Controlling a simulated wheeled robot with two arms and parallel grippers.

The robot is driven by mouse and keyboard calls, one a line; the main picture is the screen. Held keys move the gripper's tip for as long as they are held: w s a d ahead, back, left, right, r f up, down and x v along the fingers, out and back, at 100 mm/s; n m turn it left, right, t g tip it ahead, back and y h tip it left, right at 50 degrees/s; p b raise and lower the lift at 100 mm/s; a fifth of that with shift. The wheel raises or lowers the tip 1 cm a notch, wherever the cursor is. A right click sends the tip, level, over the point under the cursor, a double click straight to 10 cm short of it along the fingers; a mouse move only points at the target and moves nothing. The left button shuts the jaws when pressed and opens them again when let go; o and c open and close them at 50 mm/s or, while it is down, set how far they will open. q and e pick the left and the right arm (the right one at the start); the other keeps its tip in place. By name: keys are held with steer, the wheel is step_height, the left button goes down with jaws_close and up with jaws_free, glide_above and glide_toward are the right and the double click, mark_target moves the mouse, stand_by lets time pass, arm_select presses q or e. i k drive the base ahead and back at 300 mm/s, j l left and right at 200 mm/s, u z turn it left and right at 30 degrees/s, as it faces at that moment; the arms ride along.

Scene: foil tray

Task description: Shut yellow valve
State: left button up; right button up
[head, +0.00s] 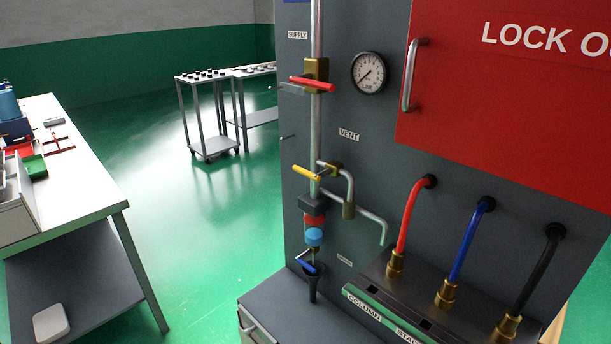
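The yellow valve handle (306,172) is a short lever on the vertical pipe, at the brass vent valve body (333,169) below the VENT label. The lever points left and slightly up from the valve, across the pipe. A bent metal vent pipe (372,222) runs right and down from the valve area. Neither of my grippers shows in the head view, and nothing touches the yellow handle.
A red-handled valve (313,84) sits above on the same pipe and a blue-handled valve (306,265) below. A gauge (369,73), a red LOCK OUT door (520,100) and several hoses (466,240) are to the right. A white-topped table (70,185) stands left; green floor (200,240) between is clear.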

mark_target(316, 178)
steer(key=i+j+u, duration=0.25)
steer(key=i, duration=0.2)
steer(key=i+j+u, duration=0.25)
steer(key=i, duration=0.2)
